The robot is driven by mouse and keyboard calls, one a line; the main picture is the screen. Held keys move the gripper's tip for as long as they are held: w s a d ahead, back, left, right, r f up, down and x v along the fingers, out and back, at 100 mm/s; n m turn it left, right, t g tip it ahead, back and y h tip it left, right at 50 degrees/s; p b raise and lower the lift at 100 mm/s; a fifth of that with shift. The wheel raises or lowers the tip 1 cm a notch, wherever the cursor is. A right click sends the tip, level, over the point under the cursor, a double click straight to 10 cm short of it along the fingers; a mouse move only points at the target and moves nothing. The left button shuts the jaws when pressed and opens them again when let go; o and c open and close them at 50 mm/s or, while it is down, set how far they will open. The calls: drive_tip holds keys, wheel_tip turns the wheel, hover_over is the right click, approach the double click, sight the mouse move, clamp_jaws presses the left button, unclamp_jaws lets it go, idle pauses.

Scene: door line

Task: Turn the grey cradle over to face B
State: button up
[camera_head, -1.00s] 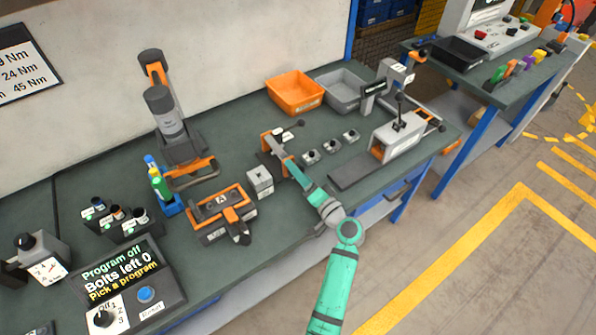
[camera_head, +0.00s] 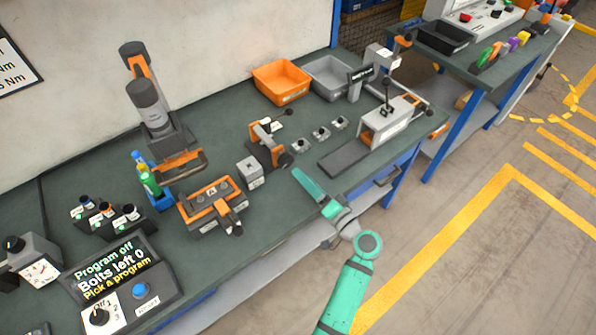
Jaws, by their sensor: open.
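The grey cradle (camera_head: 209,197) sits on the bench left of centre, in an orange-edged dark fixture. Its upper face carries the letter A. A dark knob (camera_head: 236,229) sticks out at its front right. No face marked B shows. My gripper (camera_head: 302,178), at the end of my teal arm, is over the front part of the bench, to the right of the cradle and apart from it. It is open, with nothing seen in it. The fine shape of its jaws is too small to tell.
A tall orange-and-grey device (camera_head: 150,105) rises behind the cradle. A control panel (camera_head: 120,282) lies front left. Orange (camera_head: 281,82) and grey (camera_head: 327,78) bins are at the back.

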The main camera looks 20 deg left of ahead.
sight(288, 164)
drive_tip(key=shift+s+d, duration=0.4)
drive_tip(key=shift+d, duration=0.1)
drive_tip(key=m, duration=0.4)
drive_tip(key=shift+a+m, duration=0.1)
drive_tip(key=shift+m, duration=0.2)
drive_tip(key=m, duration=0.5)
drive_tip(key=shift+f+m, duration=0.1)
drive_tip(key=shift+m, duration=0.2)
drive_tip(key=m, duration=0.5)
drive_tip(key=shift+a+m, duration=0.1)
drive_tip(key=shift+m, duration=0.3)
drive_tip(key=m, duration=0.5)
drive_tip(key=shift+f, duration=0.1)
drive_tip(key=shift+m, duration=0.3)
drive_tip(key=x, duration=1)
drive_tip(key=shift+w+a, duration=0.25)
drive_tip(key=shift+a, duration=0.05)
